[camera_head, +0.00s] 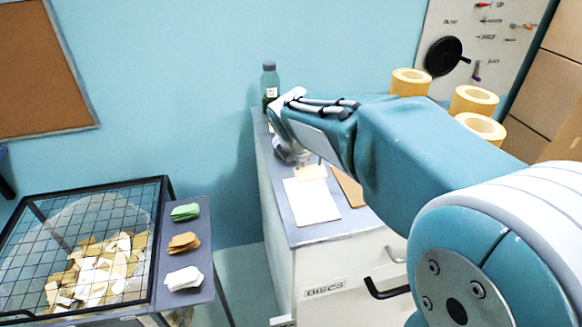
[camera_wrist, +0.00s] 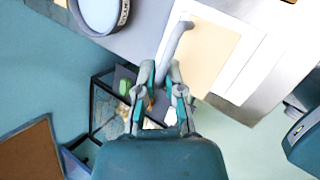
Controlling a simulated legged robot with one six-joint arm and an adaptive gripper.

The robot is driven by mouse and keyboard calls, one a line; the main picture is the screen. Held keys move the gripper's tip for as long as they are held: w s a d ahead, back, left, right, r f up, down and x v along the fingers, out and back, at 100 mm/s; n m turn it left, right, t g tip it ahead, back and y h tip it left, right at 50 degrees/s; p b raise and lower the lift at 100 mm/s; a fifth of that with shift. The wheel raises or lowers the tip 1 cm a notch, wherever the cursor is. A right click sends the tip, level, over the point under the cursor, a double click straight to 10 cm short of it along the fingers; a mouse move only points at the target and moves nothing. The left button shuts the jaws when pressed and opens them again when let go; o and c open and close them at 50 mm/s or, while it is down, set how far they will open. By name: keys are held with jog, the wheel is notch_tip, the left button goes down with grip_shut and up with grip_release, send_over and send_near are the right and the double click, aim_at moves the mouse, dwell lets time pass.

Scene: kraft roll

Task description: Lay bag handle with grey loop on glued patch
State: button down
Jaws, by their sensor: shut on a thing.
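The grey loop of the bag handle (camera_wrist: 172,45) rises as a curved grey strip from between the fingertips of my gripper (camera_wrist: 163,72) in the wrist view. My gripper is shut on it. A tan patch (camera_wrist: 203,58) lies on a white sheet (camera_wrist: 247,68) just right of the loop. I cannot tell whether handle and patch touch. In the head view my gripper (camera_head: 284,150) is partly hidden by my arm, above the far end of the white sheet (camera_head: 311,203). The tan patch (camera_head: 312,173) shows there at the sheet's far edge.
The sheet lies on a grey-topped cabinet (camera_head: 322,236), with a brown board (camera_head: 349,188) beside it. A bottle (camera_head: 270,82) stands at the back. Yellow rolls (camera_head: 474,100) are at the right. A mesh-covered bin (camera_head: 152,250) and side shelf (camera_head: 197,215) with stacked cards are at the left.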

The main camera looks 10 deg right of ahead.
aim_at(296, 183)
jog(key=shift+w+a+f, duration=0.2)
jog(key=shift+w+f, duration=0.75)
jog(key=shift+f, duration=0.2)
jog(key=shift+w+d+f, duration=0.25)
jog(key=shift+w+f, duration=0.1)
jog(key=shift+f, duration=0.1)
notch_tip(296, 183, down, 3)
jog(key=shift+w+r, duration=0.15)
jog(key=shift+r, duration=0.05)
jog(key=shift+f, duration=0.35)
jog(key=shift+a, duration=0.3)
jog(key=c, duration=0.8)
grip_release()
jog(key=shift+d, duration=0.15)
jog(key=shift+o, duration=0.2)
